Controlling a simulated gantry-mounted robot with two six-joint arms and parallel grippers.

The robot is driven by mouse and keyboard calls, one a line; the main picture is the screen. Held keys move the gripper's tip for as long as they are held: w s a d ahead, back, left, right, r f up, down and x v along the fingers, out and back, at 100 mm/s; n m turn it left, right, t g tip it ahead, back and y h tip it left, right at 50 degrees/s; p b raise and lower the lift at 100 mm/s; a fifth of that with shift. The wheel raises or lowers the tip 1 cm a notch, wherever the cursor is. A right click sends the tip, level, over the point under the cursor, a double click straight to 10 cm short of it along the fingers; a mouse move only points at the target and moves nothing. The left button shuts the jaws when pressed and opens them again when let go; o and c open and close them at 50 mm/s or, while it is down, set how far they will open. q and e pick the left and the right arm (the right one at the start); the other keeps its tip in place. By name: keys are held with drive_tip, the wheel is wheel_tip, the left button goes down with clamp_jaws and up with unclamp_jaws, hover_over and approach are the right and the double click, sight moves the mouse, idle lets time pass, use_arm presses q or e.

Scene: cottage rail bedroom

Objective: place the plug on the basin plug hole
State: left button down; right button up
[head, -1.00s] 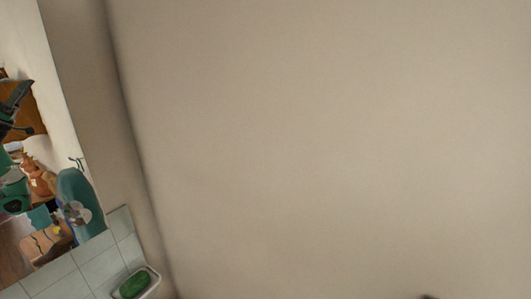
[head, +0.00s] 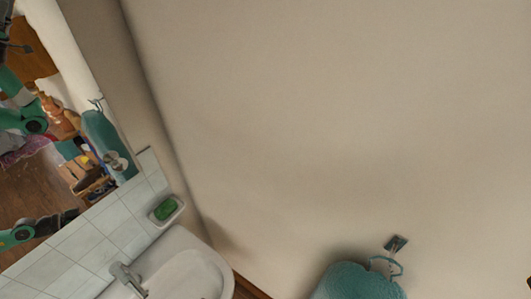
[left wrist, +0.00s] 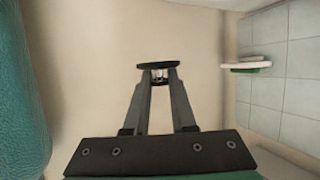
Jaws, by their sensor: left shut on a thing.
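The plug (left wrist: 157,66), a dark disc with a metallic part below it, is at the fingertips of my left gripper (left wrist: 159,76) in the left wrist view. The gripper is shut on it and holds it in the air in front of the plain wall. The white basin (head: 190,276) shows at the bottom left of the head view, cut off by the lower edge. Its plug hole cannot be made out. Neither gripper shows directly in the head view.
A tap (head: 126,277) stands at the basin's left. A soap dish with green soap (head: 165,209) is on the tiles (head: 105,236) beside the mirror (head: 60,130), which reflects the room and green arm parts. A teal towel (head: 355,283) hangs from a wall hook (head: 397,243).

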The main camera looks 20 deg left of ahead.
use_arm(q)
drive_tip(key=r, duration=0.1)
drive_tip(key=w+r, duration=0.1)
drive_tip(key=shift+d+r+m+h, duration=0.3)
drive_tip(key=shift+r+h, duration=0.05)
drive_tip(key=shift+h, duration=0.05)
drive_tip(key=shift+w+d+r, duration=0.1)
drive_tip(key=shift+w+r, duration=0.1)
drive_tip(key=shift+r, duration=0.1)
drive_tip(key=shift+h, duration=0.3)
